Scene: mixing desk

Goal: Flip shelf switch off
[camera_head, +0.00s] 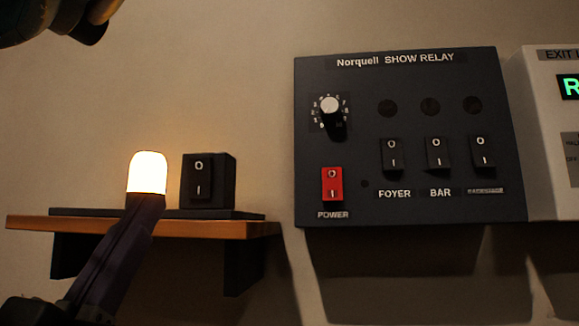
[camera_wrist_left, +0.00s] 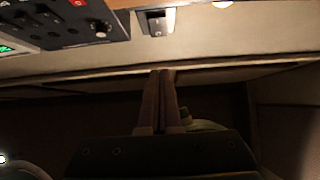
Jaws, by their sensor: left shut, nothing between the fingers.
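The shelf switch (camera_head: 199,182) is a black box with a rocker marked 0 above and I below. It stands on the wooden shelf (camera_head: 190,229), just right of a brightly lit lamp (camera_head: 148,172). In the left wrist view the switch (camera_wrist_left: 156,22) appears upside down near the top edge. My left gripper (camera_head: 147,198) reaches up from the lower left, shut and empty. Its fingertips overlap the lamp's base in the head view, left of the switch and apart from its rocker. The shut fingers also show in the left wrist view (camera_wrist_left: 163,72). My right gripper is not in view.
A dark relay panel (camera_head: 360,205) on the wall to the right carries a knob (camera_head: 330,106), a red power switch (camera_head: 332,184) and several black switches. A pale box (camera_head: 545,150) adjoins its right side. Bare wall lies above the shelf.

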